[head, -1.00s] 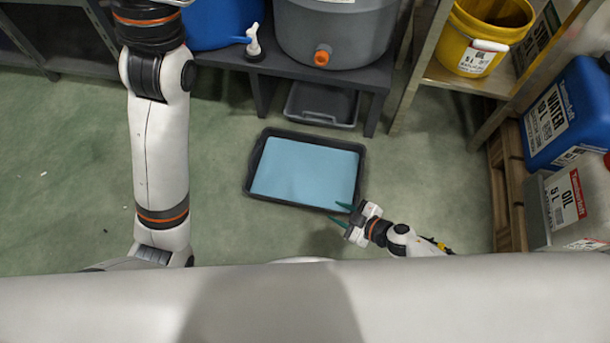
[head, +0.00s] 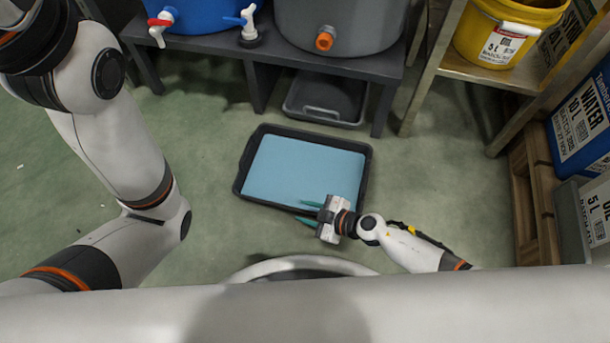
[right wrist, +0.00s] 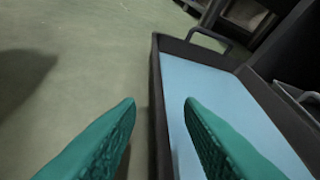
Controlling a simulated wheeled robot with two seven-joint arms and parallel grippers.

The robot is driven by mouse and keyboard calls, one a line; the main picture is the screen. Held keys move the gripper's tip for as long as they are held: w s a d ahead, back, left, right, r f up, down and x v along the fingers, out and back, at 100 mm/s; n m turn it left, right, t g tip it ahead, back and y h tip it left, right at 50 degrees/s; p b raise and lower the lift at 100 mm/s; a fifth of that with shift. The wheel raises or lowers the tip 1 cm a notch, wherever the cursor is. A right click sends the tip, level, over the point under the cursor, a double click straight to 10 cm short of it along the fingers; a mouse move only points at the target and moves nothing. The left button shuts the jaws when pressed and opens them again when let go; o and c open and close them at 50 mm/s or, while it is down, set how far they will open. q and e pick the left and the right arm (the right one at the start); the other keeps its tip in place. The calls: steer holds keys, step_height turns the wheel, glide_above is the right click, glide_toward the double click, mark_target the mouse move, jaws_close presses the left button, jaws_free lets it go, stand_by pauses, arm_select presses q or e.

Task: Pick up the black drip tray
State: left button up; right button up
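The black drip tray (head: 245,165) lies flat on the green floor in front of the bench, with a light blue surface inside its dark rim. In the right wrist view the tray's near wall (right wrist: 158,110) runs between my two green fingertips, and a handle shows at its far end. My right gripper (head: 307,212) is open at the tray's near right edge, one finger over the inside and one outside. I cannot tell whether either finger touches the wall. My left arm comes in at the left, and its gripper is out of the picture.
A second dark tray (head: 325,102) sits under the bench (head: 262,62), which carries a grey container (head: 340,30) with an orange tap and a blue container (head: 205,14). A wooden pallet (head: 535,190) and shelf stand at the right. The floor left of the tray is clear.

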mark_target(294, 208)
steer(key=b+x, duration=0.2)
steer(key=x, duration=0.2)
steer(key=shift+w+a+f, duration=0.1)
steer(key=shift+w+a, duration=0.05)
steer(key=shift+a, duration=0.15)
jaws_close()
stand_by(1.1)
